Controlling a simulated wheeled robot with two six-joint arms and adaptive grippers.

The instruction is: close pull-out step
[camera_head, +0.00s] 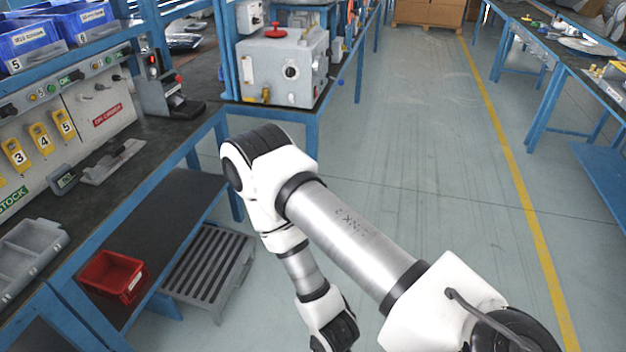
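The pull-out step (207,268) is a grey slatted platform low by the floor, left of the picture's middle. It sticks out to the right from below the bench's dark lower shelf. Its inner end is hidden under the bench. My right arm comes in from the lower right, bends at an elbow right of the step, and runs down past the bottom edge. The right gripper is out of the picture, so its contact with the step cannot be seen. My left arm and gripper are not in view.
The blue-framed bench (165,152) stands along the left, with a red bin (113,277) on its lower shelf. A grey box with a red knob (283,65) stands on the farther bench. The floor (420,130) is clear toward the yellow line (510,165).

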